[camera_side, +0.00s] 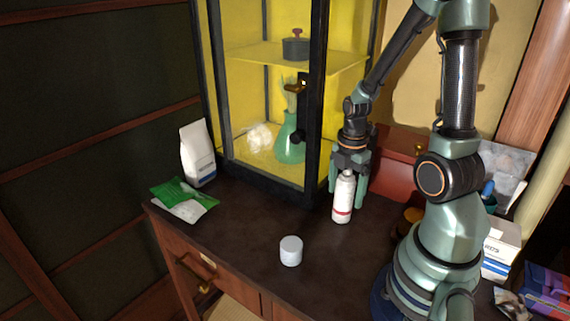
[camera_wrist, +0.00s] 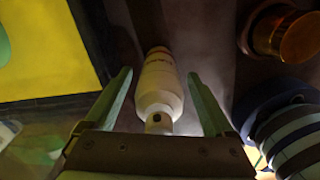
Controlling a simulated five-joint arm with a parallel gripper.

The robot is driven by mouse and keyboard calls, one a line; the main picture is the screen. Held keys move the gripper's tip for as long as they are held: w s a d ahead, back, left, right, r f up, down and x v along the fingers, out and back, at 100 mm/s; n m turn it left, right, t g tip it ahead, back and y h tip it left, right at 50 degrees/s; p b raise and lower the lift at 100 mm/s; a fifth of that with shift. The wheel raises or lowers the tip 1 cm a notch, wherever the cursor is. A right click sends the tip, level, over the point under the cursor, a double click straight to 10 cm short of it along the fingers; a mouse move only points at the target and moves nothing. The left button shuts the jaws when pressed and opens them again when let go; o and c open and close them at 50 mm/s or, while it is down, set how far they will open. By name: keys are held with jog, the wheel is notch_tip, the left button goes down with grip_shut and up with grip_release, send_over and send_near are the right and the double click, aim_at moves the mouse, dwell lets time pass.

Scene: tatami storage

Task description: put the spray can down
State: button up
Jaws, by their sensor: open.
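The spray can (camera_side: 343,198) is white with a red band near its base. It stands upright on the dark tabletop, in front of the cabinet's right side. My gripper (camera_side: 347,195) is above and around the can, pointing down, with its green fingers on either side. In the wrist view the spray can (camera_wrist: 160,85) lies between the two fingers of my gripper (camera_wrist: 160,85). Gaps show on both sides, so the fingers are open and apart from it.
A yellow-lined cabinet (camera_side: 264,187) holds a green vase (camera_side: 290,142) and a pot (camera_side: 296,48). A white jar (camera_side: 291,251) stands at the front. A white bag (camera_side: 197,153) and green packet (camera_side: 185,198) are at left. An amber jar (camera_wrist: 287,35) is right of the can. Tabletop front-left is clear.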

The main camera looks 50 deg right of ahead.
notch_tip(320, 180, up, 12)
jog(key=shift+r, duration=0.1)
dwell(0.5)
jog(key=shift+w+a+r+m, duration=0.25)
jog(key=shift+r+m, duration=0.15)
jog(key=shift+m, duration=0.2)
jog(key=w+a+r+m+t+h, duration=0.1)
jog(key=w+a+r+m+t, duration=0.2)
jog(key=m, duration=0.4)
jog(key=w+a+r+m+t, duration=0.1)
jog(key=a+r+m+t, duration=0.15)
jog(key=r+m, duration=0.35)
jog(key=a+f+m+y, duration=0.1)
jog(key=a+f, duration=0.2)
jog(key=a, duration=0.6)
jog(key=shift+w, duration=0.15)
